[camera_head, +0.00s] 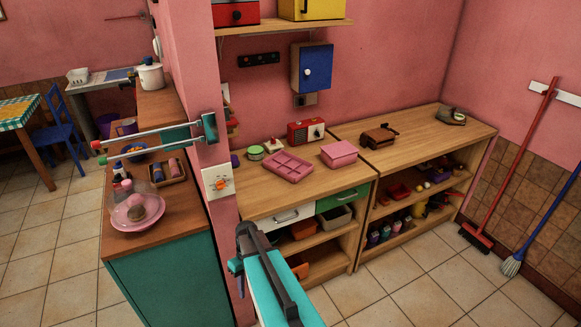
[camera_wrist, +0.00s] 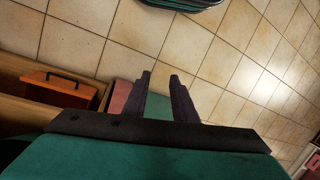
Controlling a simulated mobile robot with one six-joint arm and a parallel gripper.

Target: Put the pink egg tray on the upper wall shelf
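The pink egg tray (camera_head: 287,167) lies flat on the wooden counter, its several hollows facing up. The upper wall shelf (camera_head: 283,27) is a wooden board on the pink wall above the counter. It holds a red item (camera_head: 236,12) on the left and a yellow item (camera_head: 313,9) on the right, with a narrow gap between them. My gripper (camera_wrist: 160,76) shows in the wrist view with its two dark fingers apart and nothing between them. It is over the floor in that view, away from the tray. In the head view my arm reaches up from the bottom, in front of the counter.
A pink box (camera_head: 339,153) and a red radio (camera_head: 306,132) stand near the tray. A blue wall cabinet (camera_head: 311,67) hangs below the shelf's right part. A pink wall end (camera_head: 218,190) and a teal-sided counter (camera_head: 165,277) stand left. The tiled floor at right is mostly open.

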